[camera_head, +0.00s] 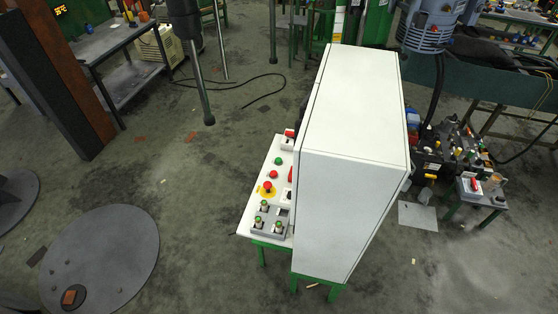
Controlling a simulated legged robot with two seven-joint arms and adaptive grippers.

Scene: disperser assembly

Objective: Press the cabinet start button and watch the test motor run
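The white cabinet (345,160) stands on a green frame in the middle of the view, seen from above. A white control panel (252,212) sits at its left side. The panel carries a green button (278,161), a red button (273,174) and a red mushroom button on a yellow disc (267,187). Several green-topped buttons (258,222) sit in grey blocks near its front edge. I cannot tell which green one is the start button. A blue-grey motor (424,32) is at the top right; whether it turns cannot be told. Neither gripper is in view.
A small green stand with a red-switched box (475,186) and a cluttered bench of fittings (450,150) are right of the cabinet. A round grey plate (110,245) lies at lower left. A brown post (60,85) and grey table (110,38) are upper left. Floor left of the panel is clear.

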